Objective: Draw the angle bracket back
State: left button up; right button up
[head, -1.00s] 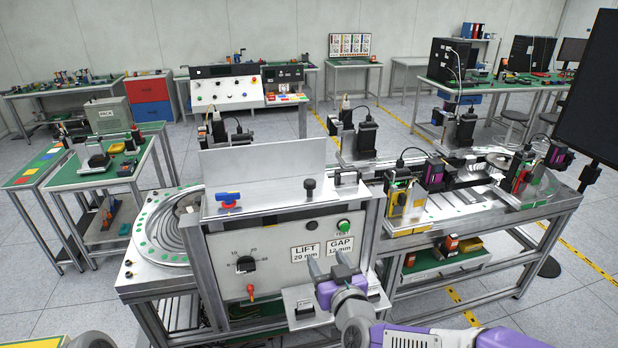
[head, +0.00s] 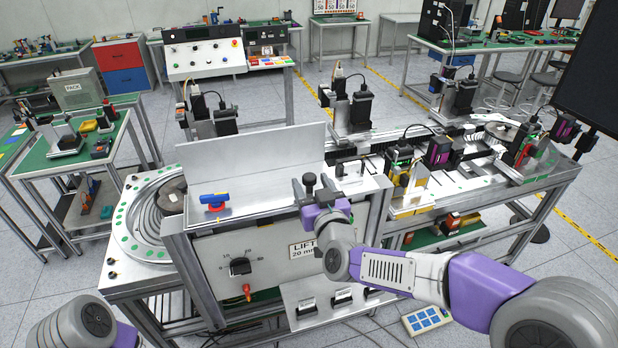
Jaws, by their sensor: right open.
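A large grey metal piece with a tall upright plate (head: 250,160) stands on top of the machine; I take it for the angle bracket. A flat top surface (head: 262,203) lies in front of the plate. A black knob (head: 309,181) stands at the right end of this surface. My right gripper (head: 314,186) is at the knob, its fingers open, one on each side of it. I cannot tell whether they touch it. The gripper hides the knob's foot. Only part of my left arm shows at the bottom left; its gripper is out of view.
A blue lever with a red base (head: 213,201) stands on the top surface, left of the knob. The front panel carries a black dial (head: 240,267), a red knob (head: 247,290) and a LIFT label (head: 303,249). A round feeder bowl (head: 150,215) is at the left.

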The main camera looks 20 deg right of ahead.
jog(key=shift+w, duration=1.05)
jog(key=shift+a, duration=0.1)
grip_shut()
